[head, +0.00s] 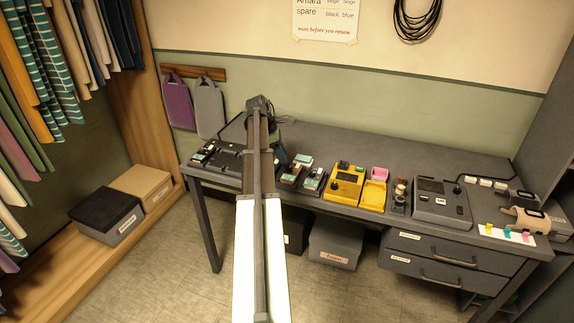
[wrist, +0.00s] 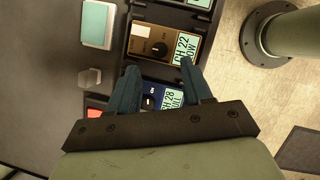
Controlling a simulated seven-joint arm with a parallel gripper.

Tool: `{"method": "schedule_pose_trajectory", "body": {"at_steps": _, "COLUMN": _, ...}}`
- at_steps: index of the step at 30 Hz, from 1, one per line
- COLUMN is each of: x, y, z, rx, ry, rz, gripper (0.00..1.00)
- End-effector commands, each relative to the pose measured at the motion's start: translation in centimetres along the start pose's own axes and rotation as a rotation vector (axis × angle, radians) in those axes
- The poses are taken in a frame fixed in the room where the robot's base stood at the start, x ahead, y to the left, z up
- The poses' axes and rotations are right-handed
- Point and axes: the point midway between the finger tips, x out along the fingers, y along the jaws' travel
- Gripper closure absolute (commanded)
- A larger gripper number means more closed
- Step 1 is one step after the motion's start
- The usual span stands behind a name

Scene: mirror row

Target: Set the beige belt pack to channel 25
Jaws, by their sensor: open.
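The beige belt pack (wrist: 148,30) lies at the top middle of the wrist view, tan with a dark round knob (wrist: 160,48). Its screen (wrist: 186,47) reads CH 22 LOW. A blue belt pack (wrist: 153,90) lies below it with its own knob, and its screen reads CH 28 FULL. My gripper (wrist: 160,68) is open, its two blue fingers apart. The fingertips show over the lower edge of the beige pack, below the knob, with nothing held between them. Whether they touch the pack I cannot tell. In the head view my arm hides much of this area.
A pale-screened device (wrist: 98,24) and a grey knob-shaped piece (wrist: 90,78) lie left of the packs in the wrist view. In the head view, a yellow unit (head: 345,185) and a grey console (head: 441,205) stand farther right on the desk (head: 400,154). The desk's back strip is mostly clear.

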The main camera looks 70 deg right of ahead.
Motion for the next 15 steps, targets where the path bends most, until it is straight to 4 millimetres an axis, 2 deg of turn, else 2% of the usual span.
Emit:
{"method": "schedule_pose_trajectory", "body": {"at_steps": 1, "x": 1.0, "y": -0.1, "z": 0.0, "rx": 0.001, "ry": 0.000, "rz": -0.002, "gripper": 0.50}}
{"method": "schedule_pose_trajectory", "body": {"at_steps": 6, "x": 3.4, "y": -0.1, "z": 0.0, "rx": 0.000, "ry": 0.000, "rz": -0.001, "gripper": 0.50}}
{"method": "schedule_pose_trajectory", "body": {"at_steps": 15, "x": 5.5, "y": 0.0, "z": 0.0, "rx": 0.000, "ry": 0.000, "rz": 0.000, "gripper": 0.50}}
